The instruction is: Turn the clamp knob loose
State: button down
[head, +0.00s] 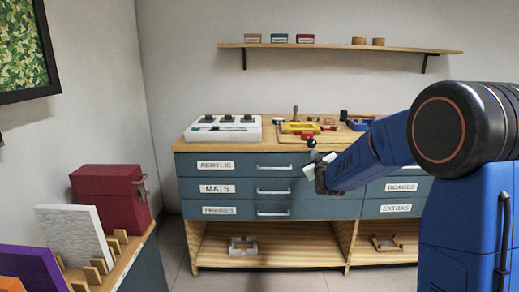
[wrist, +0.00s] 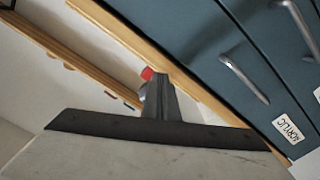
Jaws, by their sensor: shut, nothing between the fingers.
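A small round black knob (head: 311,143) shows at the front edge of the bench top in the head view, with a small red part (head: 307,135) just behind it. It looks like the clamp knob, but the clamp body is too small to make out. My gripper (head: 312,170) is just below and in front of the knob, before the drawer fronts, apart from it as far as I can tell. In the wrist view my shut, empty fingers (wrist: 160,98) point toward the bench edge. A red piece (wrist: 147,74) shows just beyond their tips.
Drawers with bar handles (head: 274,167) lie below. A red box (head: 110,198) and panels in a rack (head: 75,234) stand at front left. Floor between is clear.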

jog(key=shift+d+r, duration=0.45)
jog(key=shift+d, duration=0.25)
dwell(0.4)
jog(key=shift+d+f, duration=0.1)
jog(key=shift+f, duration=0.05)
jog(key=s, duration=0.6)
jog(key=shift+f, duration=0.25)
dwell(0.3)
jog(key=shift+d, duration=0.15)
jog(key=s+d+f+m+g, duration=0.1)
jog(key=s+f+m+g, duration=0.1)
jog(key=s, duration=1.6)
jog(key=s+d+f+m+g, duration=0.2)
jog(key=s+f+g, duration=0.2)
jog(key=s, duration=1.3)
jog(key=s+d+f+m+g, duration=0.1)
jog(key=s+g, duration=0.6)
jog(key=s, duration=1.1)
notch_tip(320, 180, down, 2)
jog(key=shift+s+d+f+m, duration=0.25)
jog(key=shift+s+m, duration=0.05)
jog(key=shift+m, duration=0.2)
